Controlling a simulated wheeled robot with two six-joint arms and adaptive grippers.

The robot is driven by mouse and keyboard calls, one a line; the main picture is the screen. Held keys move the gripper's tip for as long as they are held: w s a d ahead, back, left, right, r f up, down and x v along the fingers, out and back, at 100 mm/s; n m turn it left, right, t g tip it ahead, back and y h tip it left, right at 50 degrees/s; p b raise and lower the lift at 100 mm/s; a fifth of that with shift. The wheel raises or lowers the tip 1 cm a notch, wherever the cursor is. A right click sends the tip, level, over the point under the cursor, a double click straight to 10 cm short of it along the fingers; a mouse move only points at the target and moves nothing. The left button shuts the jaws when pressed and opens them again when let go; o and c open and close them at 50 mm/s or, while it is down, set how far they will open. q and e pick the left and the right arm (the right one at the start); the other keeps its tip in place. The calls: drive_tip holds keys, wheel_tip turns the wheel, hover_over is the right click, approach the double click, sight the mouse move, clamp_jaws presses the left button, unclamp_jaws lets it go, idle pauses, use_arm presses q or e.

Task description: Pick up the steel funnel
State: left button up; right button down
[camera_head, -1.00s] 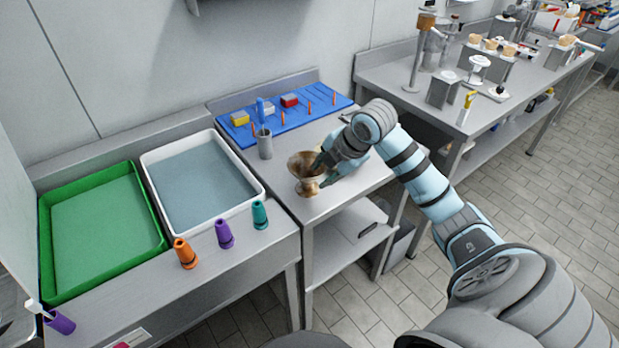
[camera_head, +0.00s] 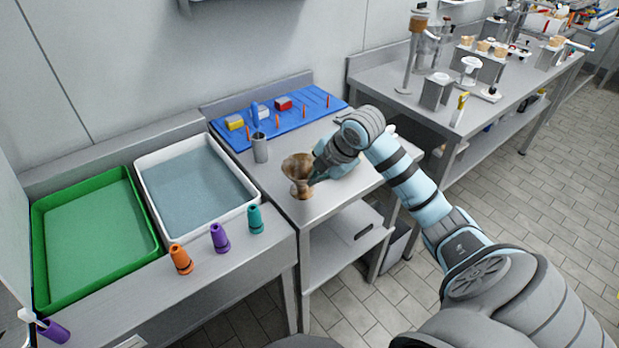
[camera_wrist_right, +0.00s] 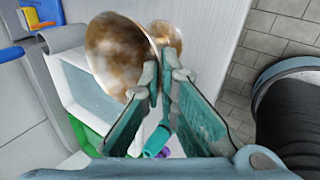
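The steel funnel (camera_head: 297,166) has a mottled brown and grey surface and stands upright, wide mouth up, on the middle metal table. My right gripper (camera_head: 314,180) reaches it from the right in the head view. In the right wrist view the two fingers of my right gripper (camera_wrist_right: 161,72) come close together at the narrow neck of the funnel (camera_wrist_right: 117,52). They are shut on it, with the wide bowl to the left and the smaller flared end to the right. The fingers hide part of the neck. I see no left gripper.
A grey metal cup (camera_head: 260,148) stands left of the funnel. Behind is a blue board (camera_head: 290,122) with pegs and blocks. To the left are a white tray (camera_head: 250,208), a green tray (camera_head: 150,238) and orange, purple and teal cones. The floor at right is clear.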

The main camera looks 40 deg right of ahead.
wheel_tip(320, 180, up, 20)
drive_tip(key=p, duration=0.7)
drive_tip(key=shift+f, duration=0.1)
